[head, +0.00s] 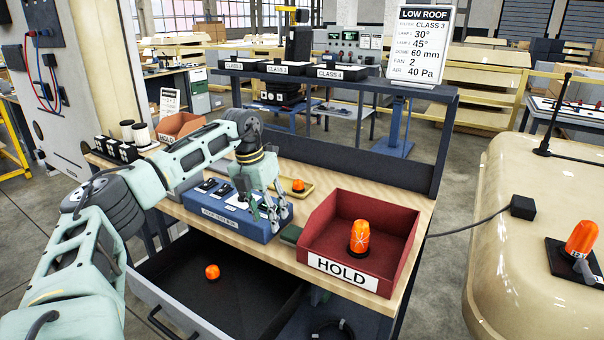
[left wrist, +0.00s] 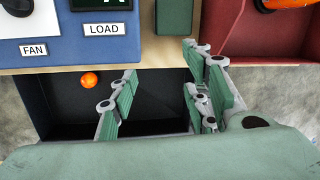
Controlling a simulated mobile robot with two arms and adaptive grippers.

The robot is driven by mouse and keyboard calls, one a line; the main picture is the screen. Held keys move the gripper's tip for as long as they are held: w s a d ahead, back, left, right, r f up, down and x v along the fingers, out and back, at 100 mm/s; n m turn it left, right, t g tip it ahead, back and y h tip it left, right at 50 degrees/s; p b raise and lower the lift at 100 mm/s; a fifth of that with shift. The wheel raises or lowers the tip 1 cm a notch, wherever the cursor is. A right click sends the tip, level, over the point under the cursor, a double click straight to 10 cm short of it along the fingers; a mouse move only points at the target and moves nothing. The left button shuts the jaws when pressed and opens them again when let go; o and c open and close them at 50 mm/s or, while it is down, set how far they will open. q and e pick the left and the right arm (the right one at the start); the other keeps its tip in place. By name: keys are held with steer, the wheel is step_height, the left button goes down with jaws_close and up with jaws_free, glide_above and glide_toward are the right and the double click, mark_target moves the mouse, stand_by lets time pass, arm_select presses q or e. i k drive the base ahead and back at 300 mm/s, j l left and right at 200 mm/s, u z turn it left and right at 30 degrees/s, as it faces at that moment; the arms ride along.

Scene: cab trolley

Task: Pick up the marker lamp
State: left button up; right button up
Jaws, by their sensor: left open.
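Several orange lamps show, and I cannot tell which one the task calls the marker lamp. A small round orange lamp (head: 212,271) lies in the open dark drawer (head: 165,277); it also shows in the left wrist view (left wrist: 89,80). A taller orange lamp (head: 360,238) stands in the red HOLD bin (head: 318,228). A small orange lamp (head: 298,186) sits in a yellow tray (head: 304,193). Another orange lamp (head: 582,238) is on the cream cab roof. My left gripper (head: 270,212) is open and empty, pointing down over the blue box's front. My right gripper is not in view.
The blue test box (head: 238,222) and a small green block (head: 291,235) are on the wooden bench beside the HOLD bin. A rail with black class bins (head: 285,68) stands behind. The cream cab roof (head: 500,235) is at right.

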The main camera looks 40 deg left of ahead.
mark_target(298, 186)
steer(key=i+j, duration=0.75)
steer(key=i, duration=0.15)
